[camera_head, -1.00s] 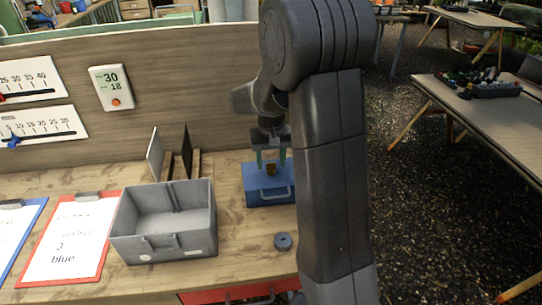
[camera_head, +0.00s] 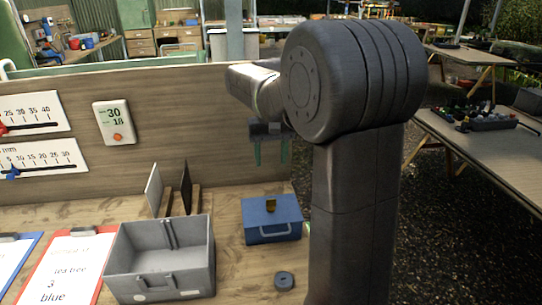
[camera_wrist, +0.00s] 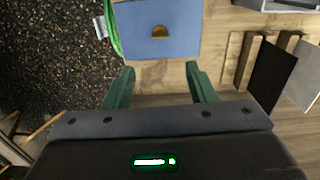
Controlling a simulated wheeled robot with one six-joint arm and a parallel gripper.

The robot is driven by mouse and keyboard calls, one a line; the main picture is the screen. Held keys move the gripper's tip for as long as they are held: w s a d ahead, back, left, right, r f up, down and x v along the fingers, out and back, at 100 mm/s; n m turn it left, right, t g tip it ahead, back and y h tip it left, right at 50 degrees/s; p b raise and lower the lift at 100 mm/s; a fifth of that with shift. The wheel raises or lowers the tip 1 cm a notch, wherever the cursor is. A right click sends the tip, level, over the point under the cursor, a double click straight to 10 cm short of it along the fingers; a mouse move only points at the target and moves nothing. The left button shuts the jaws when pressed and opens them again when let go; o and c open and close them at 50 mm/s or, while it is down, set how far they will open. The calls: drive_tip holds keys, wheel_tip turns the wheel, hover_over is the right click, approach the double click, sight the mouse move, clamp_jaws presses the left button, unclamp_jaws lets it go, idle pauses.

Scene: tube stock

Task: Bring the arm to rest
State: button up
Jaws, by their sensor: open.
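My gripper (camera_head: 270,152) hangs from my raised arm above the workbench. Its two green fingers point down and stand apart with nothing between them. In the wrist view my gripper (camera_wrist: 160,85) is also open and empty. A blue box (camera_head: 272,228) with a handle and a brass-coloured piece on its top stands on the bench below the fingers, clear of them. The blue box (camera_wrist: 178,38) also shows at the top of the wrist view, beyond the fingertips. My arm hides part of the right side of the head view.
A grey open bin (camera_head: 160,285) stands left of the blue box and looks empty. Dark and white plates (camera_head: 186,184) stand upright in a rack behind it. A dark ring (camera_head: 284,281) lies in front of the box. Clipboards (camera_head: 68,268) lie left. A back panel (camera_head: 200,120) rises behind.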

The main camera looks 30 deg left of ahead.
drive_tip(key=shift+f, duration=0.15)
idle(0.3)
wheel_tip(320, 180, down, 14)
drive_tip(key=shift+r+p, duration=0.2)
drive_tip(key=shift+p, duration=0.2)
drive_tip(key=shift+r, duration=0.1)
drive_tip(key=shift+f, duration=0.2)
drive_tip(key=shift+r+m, duration=0.1)
drive_tip(key=shift+m, duration=0.4)
drive_tip(key=m, duration=0.8)
drive_tip(key=shift+p, duration=0.35)
drive_tip(key=m, duration=0.4)
drive_tip(key=shift+m, duration=0.3)
drive_tip(key=shift+m+p, duration=0.55)
drive_tip(key=shift+m, duration=1.75)
